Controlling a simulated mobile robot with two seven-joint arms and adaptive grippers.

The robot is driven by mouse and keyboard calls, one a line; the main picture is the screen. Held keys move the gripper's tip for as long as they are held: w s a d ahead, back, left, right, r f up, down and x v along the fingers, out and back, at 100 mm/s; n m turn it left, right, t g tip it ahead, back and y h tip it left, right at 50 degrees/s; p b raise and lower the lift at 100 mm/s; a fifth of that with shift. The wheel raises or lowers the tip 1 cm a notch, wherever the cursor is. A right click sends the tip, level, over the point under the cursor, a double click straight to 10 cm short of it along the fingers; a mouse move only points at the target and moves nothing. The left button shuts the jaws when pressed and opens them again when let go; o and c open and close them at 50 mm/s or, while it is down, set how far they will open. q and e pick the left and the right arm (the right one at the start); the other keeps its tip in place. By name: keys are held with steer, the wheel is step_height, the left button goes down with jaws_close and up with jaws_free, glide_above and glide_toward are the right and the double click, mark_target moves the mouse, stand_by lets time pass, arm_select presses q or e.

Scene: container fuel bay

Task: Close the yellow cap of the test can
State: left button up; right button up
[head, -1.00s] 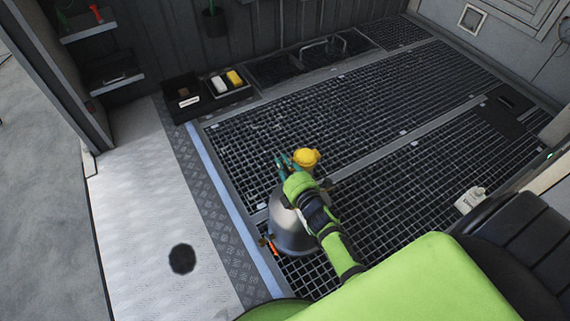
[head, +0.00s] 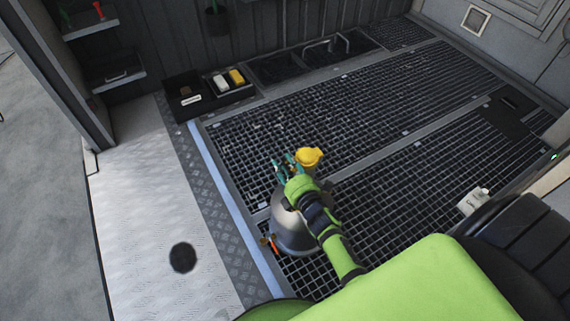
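The test can (head: 290,236) is a grey metal can standing on the grated floor, partly hidden behind my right arm. Its yellow cap (head: 308,157) shows at the top, just right of my gripper's fingers; whether they touch cannot be told. My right gripper (head: 287,166) has teal-tipped fingers that look spread apart, with nothing visible between them. It is at the height of the can's top, left of the cap. My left gripper is not in view.
Black trays (head: 189,97) with a white and a yellow item (head: 237,77) stand at the back left. Wall shelves (head: 112,75) are at the upper left. A small white container (head: 473,201) stands at the right. The grating (head: 400,110) behind the can is clear.

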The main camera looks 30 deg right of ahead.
steer(key=shift+d+f, duration=0.1)
steer(key=shift+d, duration=0.1)
steer(key=shift+s, duration=0.2)
steer(key=s+r, duration=0.2)
steer(key=s, duration=0.9)
steer(key=shift+s+a, duration=0.25)
steer(key=shift+a, duration=0.05)
